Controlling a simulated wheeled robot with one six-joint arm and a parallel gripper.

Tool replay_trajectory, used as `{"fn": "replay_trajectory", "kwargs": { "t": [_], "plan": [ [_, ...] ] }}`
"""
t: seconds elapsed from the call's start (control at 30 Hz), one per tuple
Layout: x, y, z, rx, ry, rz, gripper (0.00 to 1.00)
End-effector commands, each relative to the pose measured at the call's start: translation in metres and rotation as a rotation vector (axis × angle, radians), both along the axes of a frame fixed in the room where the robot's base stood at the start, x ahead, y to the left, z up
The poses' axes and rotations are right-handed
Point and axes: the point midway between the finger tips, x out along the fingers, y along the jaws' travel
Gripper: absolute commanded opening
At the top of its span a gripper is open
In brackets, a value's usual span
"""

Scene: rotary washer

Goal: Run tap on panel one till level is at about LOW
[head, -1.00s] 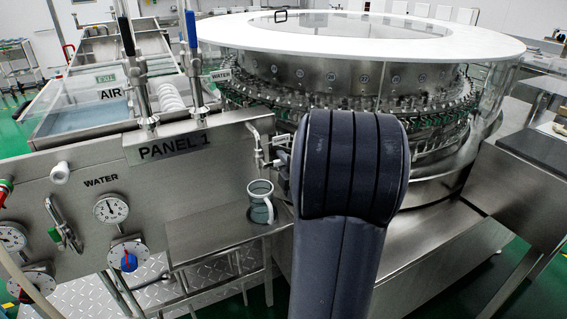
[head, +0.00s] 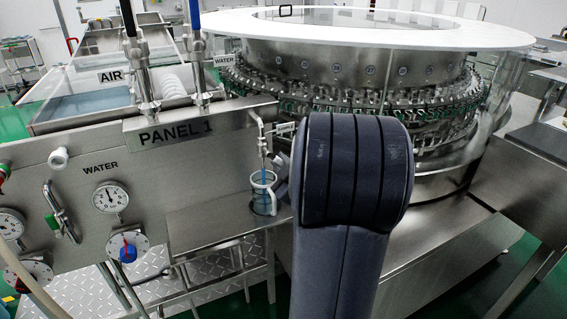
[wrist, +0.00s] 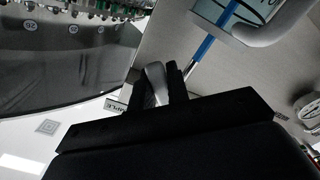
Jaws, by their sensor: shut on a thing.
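The sample tap (head: 260,138) juts from the right end of the panel marked PANEL 1 (head: 190,128). A thin blue stream runs from it into a clear jug (head: 263,203) on the small steel shelf below. The jug stands upright and shows blue inside; I cannot read its level marks. In the wrist view the blue stream (wrist: 203,50) runs beside the jug's pale handle (wrist: 285,25). My gripper (wrist: 160,88) is shut on a grey tap lever (wrist: 155,80).
A pressure gauge (head: 110,197) and a blue knob (head: 128,253) sit on the panel, left of the jug. The large round washer (head: 370,80) stands behind my arm. A steel table (head: 535,160) is at the right.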

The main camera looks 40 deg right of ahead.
Motion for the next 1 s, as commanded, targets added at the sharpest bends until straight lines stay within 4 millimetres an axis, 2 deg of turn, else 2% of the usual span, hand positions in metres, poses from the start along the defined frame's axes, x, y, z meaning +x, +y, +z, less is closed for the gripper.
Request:
{"fn": "replay_trajectory", "kwargs": {
  "t": [0.63,0.67,0.9,1.0],
  "plan": [
    [0.0004,0.0021,-0.0023,0.048,-0.01,0.0,0.0],
    [0.0004,0.0021,-0.0023,0.048,-0.01,0.0,0.19],
    [0.0005,0.0019,-0.002,0.048,-0.01,0.0,0.38],
    [0.0005,0.002,-0.0019,0.048,-0.011,0.001,0.38]
  ]
}}
